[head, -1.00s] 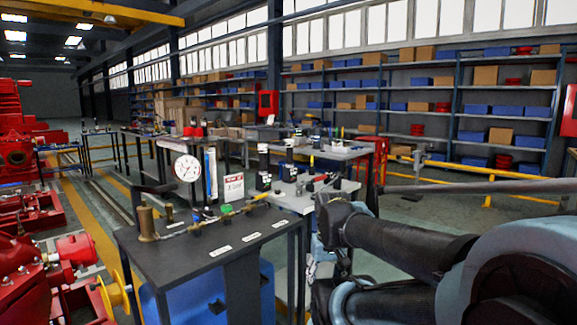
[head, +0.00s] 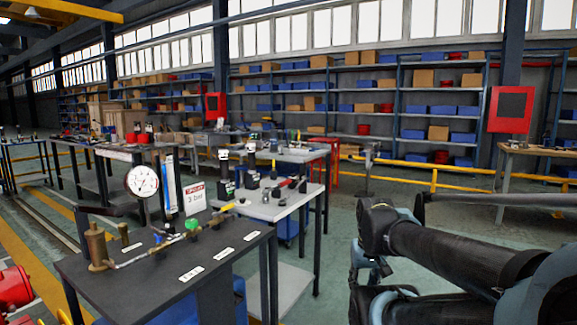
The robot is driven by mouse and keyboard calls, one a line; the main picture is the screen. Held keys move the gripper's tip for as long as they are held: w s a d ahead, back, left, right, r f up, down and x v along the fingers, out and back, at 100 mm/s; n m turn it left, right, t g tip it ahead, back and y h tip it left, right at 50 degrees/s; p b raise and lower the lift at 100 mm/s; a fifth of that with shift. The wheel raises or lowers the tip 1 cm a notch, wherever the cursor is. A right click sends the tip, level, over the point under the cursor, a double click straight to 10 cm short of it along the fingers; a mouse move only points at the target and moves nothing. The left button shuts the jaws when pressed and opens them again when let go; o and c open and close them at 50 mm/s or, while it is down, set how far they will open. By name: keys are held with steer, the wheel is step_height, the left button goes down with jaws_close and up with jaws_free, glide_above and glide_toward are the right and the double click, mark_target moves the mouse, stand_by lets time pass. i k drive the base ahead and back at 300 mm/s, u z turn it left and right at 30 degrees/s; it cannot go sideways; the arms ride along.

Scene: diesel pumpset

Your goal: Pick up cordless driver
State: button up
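I cannot make out the cordless driver for certain. Small dark tools stand and lie on the light-topped table (head: 262,208) in the middle. One upright black item (head: 226,178) is near its left end, and a small black-and-red item (head: 287,183) lies near its right side. Any of these is too small to name surely. My arm fills the lower right of the head view. What looks like my gripper (head: 368,268) is at the arm's near-left end, right of the table and apart from it. Its fingers are too dark and overlapped to read.
A dark bench (head: 185,262) with a pressure gauge (head: 142,181), brass fittings and a sign (head: 195,199) stands in front left. A wooden-topped table (head: 540,152) is at the right. Yellow rails (head: 465,184) front the shelves. Green floor is open between the middle table and the rails.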

mark_target(251, 147)
steer(key=z, duration=1.75)
steer(key=i, duration=1.8)
steer(key=u, duration=3.2)
